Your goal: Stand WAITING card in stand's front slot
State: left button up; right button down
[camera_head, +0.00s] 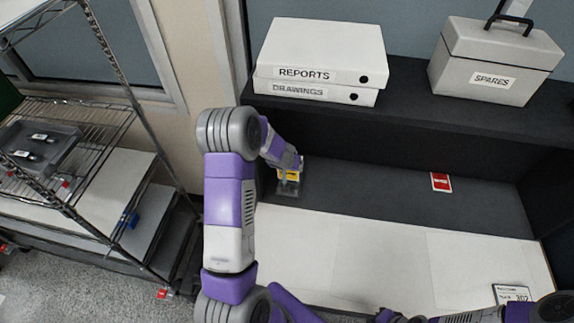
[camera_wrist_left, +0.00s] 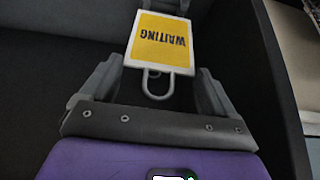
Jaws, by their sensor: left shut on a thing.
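The yellow WAITING card (camera_wrist_left: 160,42) with a pale border shows in the left wrist view, its lettering upside down, with a wire loop (camera_wrist_left: 158,96) at its near edge. My left gripper (camera_wrist_left: 158,78) is shut on the card. In the head view the yellow card (camera_head: 288,175) is at the left end of the dark recess, partly hidden by my left gripper (camera_head: 292,168). A clear stand (camera_head: 288,189) is under the card. Its slots are too small to make out, so I cannot tell whether the card is seated.
A red card (camera_head: 441,182) lies on the dark surface to the right. Two binders (camera_head: 320,60) and a SPARES box (camera_head: 492,62) sit on the shelf above. A card marked 302 (camera_head: 512,293) lies at the lower right. The white worktop (camera_head: 370,255) is largely clear.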

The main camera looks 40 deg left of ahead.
pick_arm(q)
jog(key=shift+f+b, duration=1.7)
jog(key=shift+f, duration=0.05)
jog(key=shift+f+b, duration=1.15)
jog(key=shift+f, duration=0.7)
jog(key=o, duration=1)
notch_tip(320, 180, up, 7)
jog(key=p, duration=0.7)
send_over(288, 177)
jog(key=s+d, duration=0.1)
jog(key=s, duration=0.1)
